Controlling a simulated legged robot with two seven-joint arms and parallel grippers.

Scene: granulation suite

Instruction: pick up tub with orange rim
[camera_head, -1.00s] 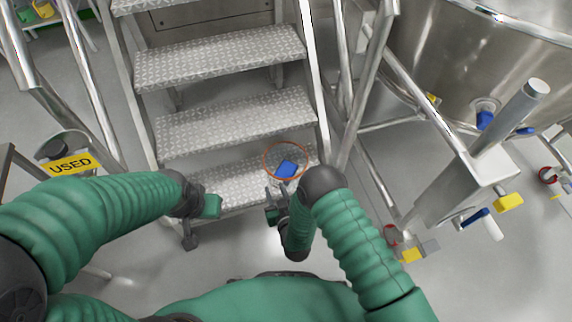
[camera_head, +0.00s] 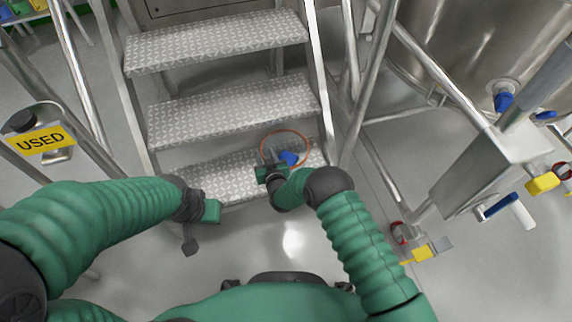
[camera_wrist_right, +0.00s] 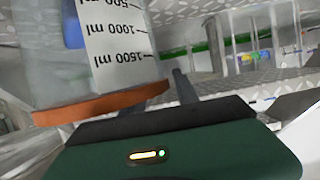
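The tub (camera_head: 306,158) is clear, with an orange rim (camera_head: 309,141), and stands on the lowest visible stair tread. A blue object (camera_head: 288,158) shows inside it. In the right wrist view the tub (camera_wrist_right: 105,70) fills the upper left, upside down, with ml marks and its orange rim (camera_wrist_right: 100,103) close to the gripper body. My right gripper (camera_head: 268,166) is at the tub's near left side. One dark finger shows just right of the tub; the other is partly hidden behind it. The fingers look apart. My left gripper (camera_head: 211,212) hangs left of the tub, apart from it; its fingers are unclear.
Metal stairs (camera_head: 215,45) rise behind the tub, with rails on both sides. A yellow USED sign (camera_head: 40,139) is at left. A steel vessel (camera_head: 450,50) and a frame with valves (camera_head: 500,207) stand at right. The floor in front of the stairs is clear.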

